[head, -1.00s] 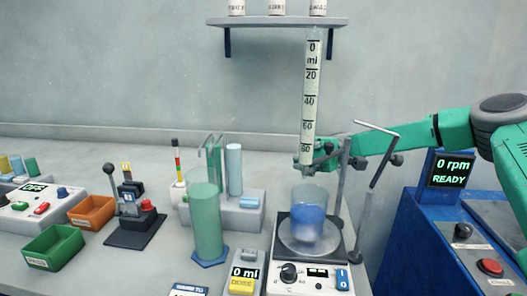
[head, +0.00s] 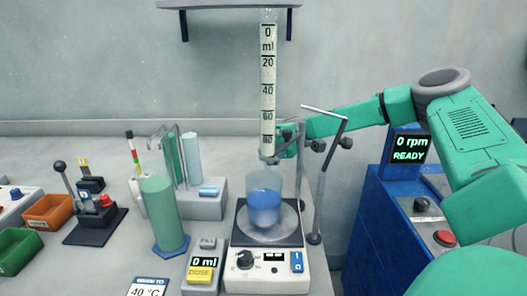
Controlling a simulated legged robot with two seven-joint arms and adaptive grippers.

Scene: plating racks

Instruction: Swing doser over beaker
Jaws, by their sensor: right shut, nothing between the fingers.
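The doser (head: 267,90) is a tall clear graduated tube, upright, marked from 0 ml at the top. Its lower tip is above the beaker (head: 265,207), a clear glass holding blue liquid on the white stirrer hotplate (head: 247,260). My right gripper (head: 284,146) comes in from the right, behind the stand rod, with its fingers close beside the doser's lower end. The fingers are partly hidden there; the gripper is shut with nothing held. My left gripper is out of view.
A metal stand (head: 305,180) with a bent rod rises right of the beaker. A dose box (head: 201,266) reading 0 ml and a green cylinder (head: 164,215) stand to the left. A blue cabinet (head: 378,230) with a 0 rpm display is at right.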

